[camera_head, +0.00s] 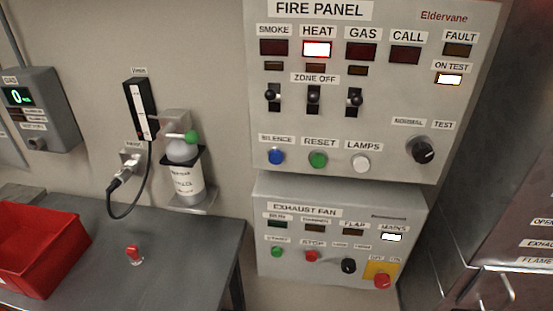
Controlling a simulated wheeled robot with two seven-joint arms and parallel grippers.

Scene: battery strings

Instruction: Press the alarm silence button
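The fire panel (385,110) is a grey box on the wall in the head view. Its blue button (276,156), labelled SILENCE, is at the lower left of the panel. The green RESET button (317,159) and white LAMPS button (361,162) are to its right. The HEAT lamp (316,49) and the ON TEST lamp (448,79) are lit; SMOKE, GAS and CALL are dark red. The knob (423,150) marked NORMAL and TEST is at lower right. Neither of my grippers shows in this view.
A grey table (185,262) at left holds a red bin (62,240) and a small red object (134,254). A bottle (186,180) stands on a wall bracket. A metal cabinet (500,170) is at right.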

